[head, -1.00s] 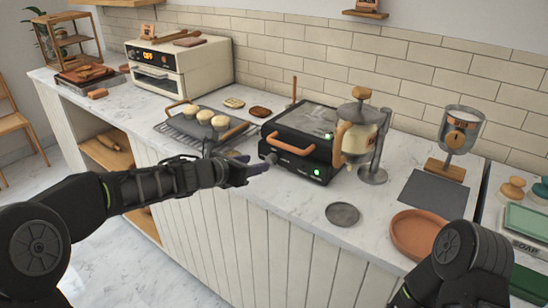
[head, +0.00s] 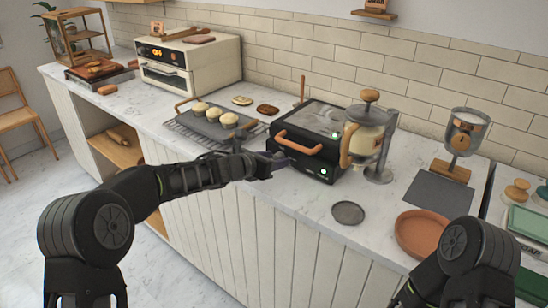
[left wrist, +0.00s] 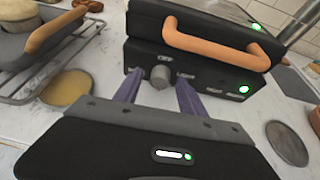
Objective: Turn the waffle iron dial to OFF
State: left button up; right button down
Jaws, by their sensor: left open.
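The black waffle iron (head: 318,120) sits on the marble counter with its lid down and its orange handle (head: 298,142) facing me. Its grey round dial (left wrist: 160,77) is on the lower left of the front face in the left wrist view. A green light (left wrist: 244,89) glows on the front right. My left gripper (head: 276,162) is open and empty just in front of the dial. Its purple fingers appear on either side of the dial; I cannot tell whether they touch it. My right gripper is out of view.
A rack with a tray of buns (head: 214,127) stands left of the iron. A glass dispenser (head: 370,135) stands close on its right. A dark grey disc (head: 348,212) and a terracotta dish (head: 420,233) lie to the right. An oven (head: 188,66) stands at the back left.

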pick_arm(q)
grip_shut()
dwell(0.6)
